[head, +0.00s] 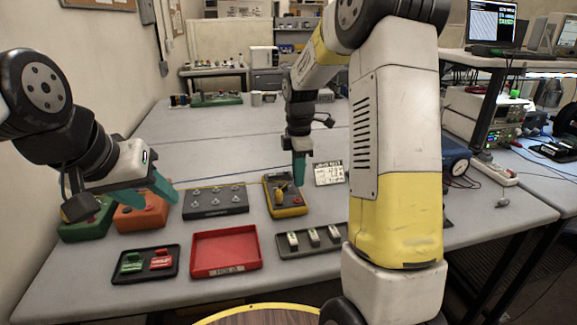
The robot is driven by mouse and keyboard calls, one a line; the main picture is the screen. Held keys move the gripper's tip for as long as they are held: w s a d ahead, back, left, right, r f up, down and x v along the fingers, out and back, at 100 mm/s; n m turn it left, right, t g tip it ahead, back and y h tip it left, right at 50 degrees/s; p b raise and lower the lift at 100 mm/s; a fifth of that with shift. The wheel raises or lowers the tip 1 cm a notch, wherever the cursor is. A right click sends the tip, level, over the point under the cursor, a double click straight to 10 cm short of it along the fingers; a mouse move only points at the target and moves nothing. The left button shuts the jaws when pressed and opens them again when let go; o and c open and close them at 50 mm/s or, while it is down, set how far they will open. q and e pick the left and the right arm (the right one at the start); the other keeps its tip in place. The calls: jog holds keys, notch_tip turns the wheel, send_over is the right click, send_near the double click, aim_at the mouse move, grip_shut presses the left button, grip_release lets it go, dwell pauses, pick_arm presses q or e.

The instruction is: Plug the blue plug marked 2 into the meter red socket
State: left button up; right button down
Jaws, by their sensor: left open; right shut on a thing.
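The meter (271,182) is a yellow case with a dark face, lying on the grey table right of centre. A small red spot, which looks like its red socket (298,200), shows near its front right. My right gripper (299,182) points down over the meter's right side. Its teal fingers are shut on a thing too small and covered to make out. I cannot see the blue plug marked 2 clearly anywhere. My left gripper (156,194) is open and empty, above the orange box at the left.
An orange box (132,221) and green box (85,228) stand at left.

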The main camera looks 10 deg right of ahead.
jog(key=shift+f, duration=2.2)
jog(key=shift+f, duration=0.3)
dwell(0.5)
jog(key=c, duration=1.2)
grip_release()
jog(key=shift+r, duration=3.95)
